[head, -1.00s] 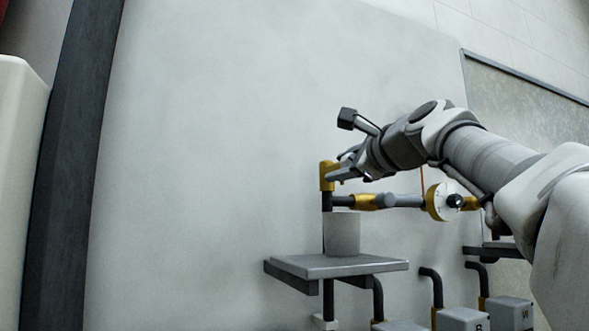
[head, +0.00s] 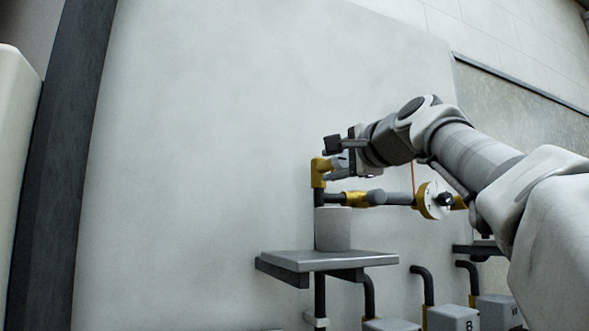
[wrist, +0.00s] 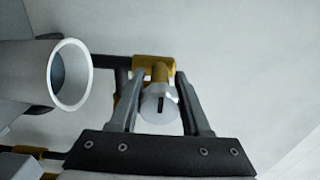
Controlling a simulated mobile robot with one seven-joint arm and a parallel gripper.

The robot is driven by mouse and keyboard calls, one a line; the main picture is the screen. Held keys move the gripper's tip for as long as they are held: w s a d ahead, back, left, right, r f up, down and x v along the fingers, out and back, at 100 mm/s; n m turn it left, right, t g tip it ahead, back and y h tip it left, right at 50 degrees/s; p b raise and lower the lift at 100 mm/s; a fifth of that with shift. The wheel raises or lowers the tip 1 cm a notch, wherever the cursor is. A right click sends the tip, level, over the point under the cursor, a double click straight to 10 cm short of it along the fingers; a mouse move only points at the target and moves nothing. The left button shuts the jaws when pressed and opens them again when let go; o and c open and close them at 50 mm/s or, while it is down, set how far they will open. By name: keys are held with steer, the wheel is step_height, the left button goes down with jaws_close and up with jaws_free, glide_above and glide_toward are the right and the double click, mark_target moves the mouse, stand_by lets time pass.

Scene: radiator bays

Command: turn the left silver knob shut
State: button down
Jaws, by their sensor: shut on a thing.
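The silver knob (wrist: 160,103) shows in the wrist view as a pale round piece with a dark slot mark. It sits at the end of a brass fitting (wrist: 155,68). My gripper (wrist: 158,86) has one finger on each side of the knob and is shut on it. In the head view my gripper (head: 337,168) is at the brass elbow (head: 318,172) on top of the dark pipe, and it hides the knob there.
A pale cylinder (head: 333,229) stands on a grey shelf (head: 325,261) below the pipe. A white dial with a brass rim (head: 433,200) is on the horizontal pipe, under my arm. Grey boxes (head: 453,318) are at the bottom right. The wall left of the pipe is clear.

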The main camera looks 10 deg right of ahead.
stand_by(0.3)
steer(key=shift+c, duration=2.2)
jaws_free()
steer(key=b+v, duration=0.3)
steer(key=v, duration=1.4)
steer(key=shift+s, duration=0.2)
